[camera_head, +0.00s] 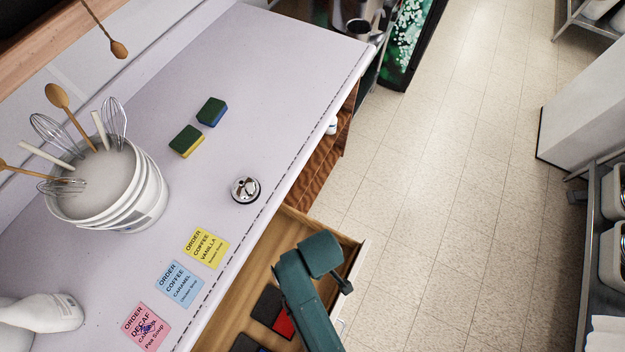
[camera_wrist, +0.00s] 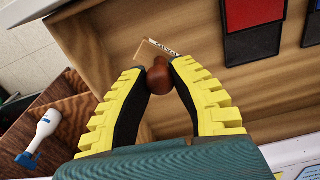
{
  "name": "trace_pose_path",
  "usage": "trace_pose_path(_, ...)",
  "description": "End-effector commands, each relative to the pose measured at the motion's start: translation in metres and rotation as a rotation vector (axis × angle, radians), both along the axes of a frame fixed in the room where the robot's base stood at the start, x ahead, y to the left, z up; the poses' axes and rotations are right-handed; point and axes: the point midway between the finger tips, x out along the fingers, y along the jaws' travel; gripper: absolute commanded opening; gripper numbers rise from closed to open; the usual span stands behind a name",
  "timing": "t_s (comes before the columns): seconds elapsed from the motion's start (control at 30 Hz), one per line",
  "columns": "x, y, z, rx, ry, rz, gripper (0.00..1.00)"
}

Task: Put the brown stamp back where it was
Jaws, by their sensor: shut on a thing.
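In the wrist view, my gripper (camera_wrist: 160,72) has its yellow-and-black fingers closed on the rounded knob of the brown stamp (camera_wrist: 160,80). A pale edge with dark lettering shows just past the fingertips; whether it belongs to the stamp is hard to tell. The stamp is over the wooden drawer (camera_wrist: 105,25), which also stands open in the head view (camera_head: 232,320). I cannot tell whether the stamp touches the drawer floor. In the head view, my teal arm hides the stamp and the fingertips.
Ink pads, one red and black (camera_head: 283,322), lie in the drawer. On the counter are order notes (camera_head: 180,284), a bell (camera_head: 245,190), two sponges (camera_head: 211,111) and a utensil bucket (camera_head: 150,205). A white bottle with a blue nozzle (camera_wrist: 47,125) shows beside the drawer.

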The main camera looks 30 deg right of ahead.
Motion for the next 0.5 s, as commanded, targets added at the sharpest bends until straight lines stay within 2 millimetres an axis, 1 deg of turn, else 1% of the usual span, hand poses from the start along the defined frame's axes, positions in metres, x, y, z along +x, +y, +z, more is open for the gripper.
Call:
trace_pose_path(0.03, -0.005, -0.003, -0.008, 0.0, -0.003, 0.022, 0.0)
trace_pose_path(0.13, -0.009, -0.006, -0.017, 0.0, 0.0, 0.048, 0.0)
trace_pose_path(0.3, -0.01, -0.006, -0.053, 0.0, 0.001, 0.05, 0.0)
trace_pose_path(0.5, -0.009, -0.006, -0.078, -0.001, -0.001, 0.049, 0.0)
